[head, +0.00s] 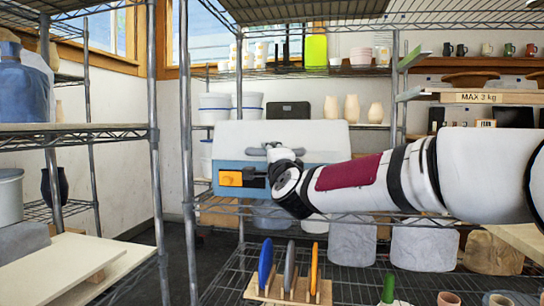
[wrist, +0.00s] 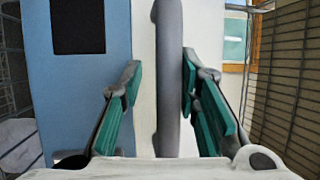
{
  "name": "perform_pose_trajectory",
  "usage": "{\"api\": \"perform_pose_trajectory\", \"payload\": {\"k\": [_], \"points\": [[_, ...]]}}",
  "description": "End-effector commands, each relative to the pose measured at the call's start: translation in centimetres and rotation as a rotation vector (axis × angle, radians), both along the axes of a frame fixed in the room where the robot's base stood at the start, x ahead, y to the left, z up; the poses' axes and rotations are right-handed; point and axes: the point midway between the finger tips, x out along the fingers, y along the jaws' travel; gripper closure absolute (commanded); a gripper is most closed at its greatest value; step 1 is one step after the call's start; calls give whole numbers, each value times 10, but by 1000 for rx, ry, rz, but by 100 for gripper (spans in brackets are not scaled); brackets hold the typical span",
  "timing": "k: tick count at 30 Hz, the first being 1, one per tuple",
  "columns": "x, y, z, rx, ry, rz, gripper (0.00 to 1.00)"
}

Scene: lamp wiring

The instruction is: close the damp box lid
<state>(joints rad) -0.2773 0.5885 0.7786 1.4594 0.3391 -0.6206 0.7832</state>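The damp box (head: 226,172) has a blue front and stands on a wire shelf at mid-height in the head view. Its white lid (head: 235,138) shows as a broad pale panel above the blue front; I cannot tell its exact angle. A grey bar handle (wrist: 168,60) runs along the lid, and part of it shows in the head view (head: 257,152). My gripper (wrist: 160,80) is at the handle, with its green-padded fingers apart, one on each side of the bar. The right finger is very close to the bar; a gap shows at the left finger. My wrist hides the fingertips in the head view.
Shelf posts (head: 187,110) stand left of the box. Vases (head: 352,108) and a black case (head: 288,110) are on the shelf behind. A rack with coloured discs (head: 289,268) is below. Wrapped grey blocks (head: 423,246) sit under my arm.

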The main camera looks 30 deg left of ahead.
Motion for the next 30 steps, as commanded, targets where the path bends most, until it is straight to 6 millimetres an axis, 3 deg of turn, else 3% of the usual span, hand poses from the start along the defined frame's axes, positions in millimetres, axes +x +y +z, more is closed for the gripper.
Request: {"api": "perform_pose_trajectory", "payload": {"k": [11, 24, 30], "points": [[-14, -11, -2, -3, -1, 0, 74], [-74, -61, -15, -2, -2, 0, 74], [-89, -73, -18, -2, -1, 0, 74]]}}
